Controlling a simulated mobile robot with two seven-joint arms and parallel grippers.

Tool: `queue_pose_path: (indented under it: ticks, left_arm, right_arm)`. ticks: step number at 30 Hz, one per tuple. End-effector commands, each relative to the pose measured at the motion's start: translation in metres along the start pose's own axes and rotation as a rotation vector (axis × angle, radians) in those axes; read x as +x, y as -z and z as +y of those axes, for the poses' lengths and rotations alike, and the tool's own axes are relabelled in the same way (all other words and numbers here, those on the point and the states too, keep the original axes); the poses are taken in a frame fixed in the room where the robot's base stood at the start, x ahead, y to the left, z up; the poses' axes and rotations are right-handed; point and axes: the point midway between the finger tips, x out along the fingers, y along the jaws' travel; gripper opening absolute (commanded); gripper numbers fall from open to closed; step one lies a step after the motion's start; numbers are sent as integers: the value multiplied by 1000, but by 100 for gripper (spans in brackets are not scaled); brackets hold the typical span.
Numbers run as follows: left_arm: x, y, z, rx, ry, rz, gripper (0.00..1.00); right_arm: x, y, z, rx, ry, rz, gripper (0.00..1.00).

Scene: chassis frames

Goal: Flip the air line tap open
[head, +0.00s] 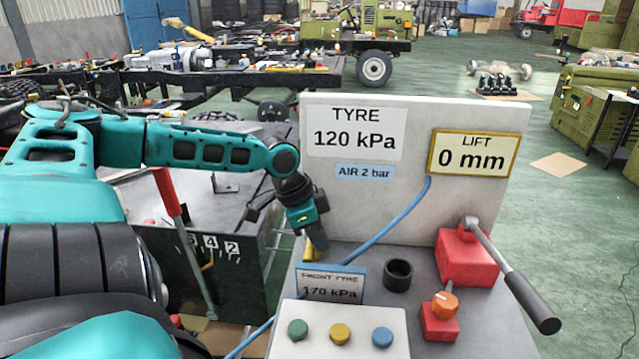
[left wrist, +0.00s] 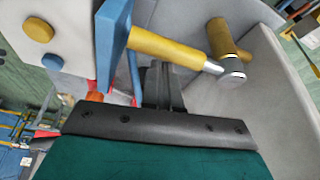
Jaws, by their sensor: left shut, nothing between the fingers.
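The air line tap shows in the left wrist view as a yellow lever (left wrist: 170,47) ending in a silver pivot, beside a brass-coloured body (left wrist: 228,42). In the head view only a small yellow part of it (head: 319,243) shows, below my left gripper (head: 312,232), which hides the rest. My left gripper also shows in the left wrist view (left wrist: 158,68). Its dark fingers are together and empty, close to the lever. I cannot tell whether they touch it. My right gripper is not in view.
A blue hose (head: 385,225) runs across the grey bench. A "FRONT TYRE 170 kPa" sign (head: 331,284) and a button box (head: 340,318) stand in front. The upright panel (head: 400,215) is behind.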

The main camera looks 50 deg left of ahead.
Motion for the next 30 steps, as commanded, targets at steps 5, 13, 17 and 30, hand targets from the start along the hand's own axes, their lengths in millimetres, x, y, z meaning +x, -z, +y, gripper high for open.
queue_pose_path:
  ticks: [5,13,17,30]
  left_arm:
    - [0,-3,1,-3,-4,-9,0]
    - [-23,0,1,-5,-5,-3,0]
    - [-29,-2,1,-4,-3,-5,0]
    - [-89,1,0,-2,1,3,0]
  right_arm:
    - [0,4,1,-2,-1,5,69]
    - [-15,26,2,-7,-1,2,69]
    - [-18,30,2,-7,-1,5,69]
    - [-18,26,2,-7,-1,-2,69]
